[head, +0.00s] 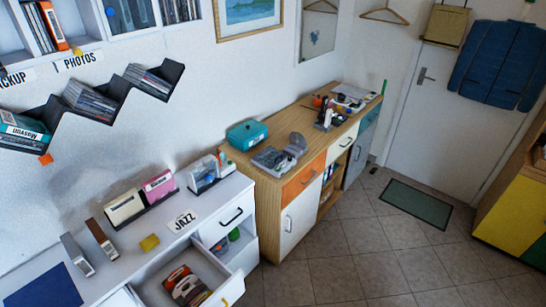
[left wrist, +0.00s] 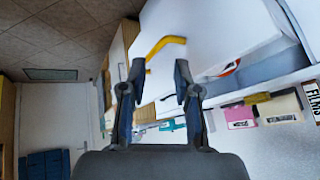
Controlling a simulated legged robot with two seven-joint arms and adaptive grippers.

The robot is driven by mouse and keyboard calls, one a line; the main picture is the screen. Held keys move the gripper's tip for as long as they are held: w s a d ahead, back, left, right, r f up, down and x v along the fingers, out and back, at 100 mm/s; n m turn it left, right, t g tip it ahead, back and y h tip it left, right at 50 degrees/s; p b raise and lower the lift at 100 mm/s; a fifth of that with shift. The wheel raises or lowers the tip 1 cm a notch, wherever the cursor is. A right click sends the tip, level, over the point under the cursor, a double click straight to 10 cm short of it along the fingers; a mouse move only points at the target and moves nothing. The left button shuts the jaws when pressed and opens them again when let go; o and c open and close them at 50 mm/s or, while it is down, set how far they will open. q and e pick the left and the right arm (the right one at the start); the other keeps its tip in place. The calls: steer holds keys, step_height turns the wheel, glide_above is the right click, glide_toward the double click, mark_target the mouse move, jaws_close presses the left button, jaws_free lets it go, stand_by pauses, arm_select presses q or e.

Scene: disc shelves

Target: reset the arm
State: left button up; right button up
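My left gripper (left wrist: 157,84) shows in the left wrist view. Its two dark fingers are apart, and I see nothing held between them. Beyond the fingertips is a white drawer front with a yellow curved handle (left wrist: 166,44); the fingers do not appear closed on it. The head view shows neither of my arms or grippers. There, an open white drawer (head: 232,291) with discs (head: 186,285) inside sits at the bottom. My right gripper is in neither view.
The white cabinet carries a JAZZ label (head: 183,221), a yellow block (head: 149,243) and disc boxes (head: 158,187). A wooden sideboard (head: 268,213) stands beyond it. Zigzag wall shelves (head: 127,92) hang at left. The tiled floor (head: 375,250) at right is clear, with a green mat (head: 416,204).

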arm_select(q)
steer(key=s+d+f+g+h, duration=0.1)
steer(key=s+f+g, duration=0.25)
steer(key=s, duration=0.55)
steer(key=s+f+g, duration=0.2)
steer(key=s+f, duration=0.1)
steer(key=f, duration=2.5)
steer(key=s+a+f, duration=0.3)
steer(key=s+f, duration=0.9)
steer(key=s, duration=0.3)
steer(key=shift+s+f, duration=0.25)
steer(key=shift+s, duration=0.05)
steer(key=shift+g, duration=0.25)
